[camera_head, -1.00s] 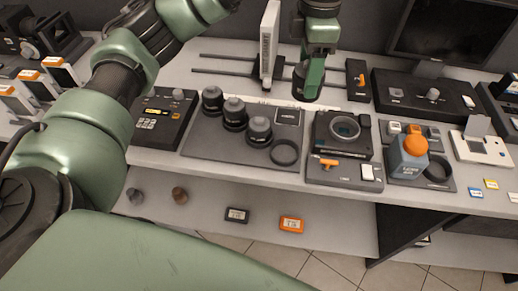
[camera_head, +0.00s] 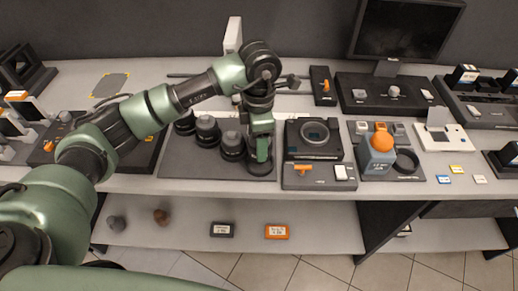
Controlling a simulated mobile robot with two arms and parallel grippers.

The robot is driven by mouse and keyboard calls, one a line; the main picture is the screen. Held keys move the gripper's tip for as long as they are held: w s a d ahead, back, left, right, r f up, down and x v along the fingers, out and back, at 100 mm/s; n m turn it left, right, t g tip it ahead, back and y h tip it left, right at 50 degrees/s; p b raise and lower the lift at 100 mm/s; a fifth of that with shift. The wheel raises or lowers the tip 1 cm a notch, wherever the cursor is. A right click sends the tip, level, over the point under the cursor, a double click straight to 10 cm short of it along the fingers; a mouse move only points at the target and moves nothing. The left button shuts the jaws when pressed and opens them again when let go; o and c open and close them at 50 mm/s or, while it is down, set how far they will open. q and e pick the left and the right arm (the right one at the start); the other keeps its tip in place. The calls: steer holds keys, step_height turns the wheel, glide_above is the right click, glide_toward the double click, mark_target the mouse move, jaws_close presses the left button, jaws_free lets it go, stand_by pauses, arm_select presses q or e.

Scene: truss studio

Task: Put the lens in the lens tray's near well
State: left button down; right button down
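The lens tray (camera_head: 176,168) is a dark grey mat on the bench. Several dark round lenses, one of them a lens (camera_head: 232,144), stand on it in a diagonal row. My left gripper (camera_head: 259,166) points down at the tray's near right corner, over the ring-shaped near well, which it mostly hides. A dark shape shows at its fingertips. I cannot tell whether this is a held lens, the well's rim or a finger, nor whether the gripper is open or shut. My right gripper is not in view.
A black device with a round opening (camera_head: 314,134) stands close right of the gripper. Right of it is a blue-grey bottle with an orange top (camera_head: 380,150). A dark control box (camera_head: 390,94) and monitor (camera_head: 407,28) stand behind. A lower shelf (camera_head: 185,238) runs below the bench.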

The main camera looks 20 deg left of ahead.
arm_select(q)
step_height(320, 180, down, 4)
steer(key=shift+r+p, duration=0.15)
steer(key=shift+p, duration=0.35)
steer(key=shift+f, duration=0.25)
steer(key=shift+f, duration=0.1)
steer(key=shift+f+b, duration=0.1)
steer(key=shift+b, duration=0.2)
steer(key=shift+c, duration=2.3)
jaws_free()
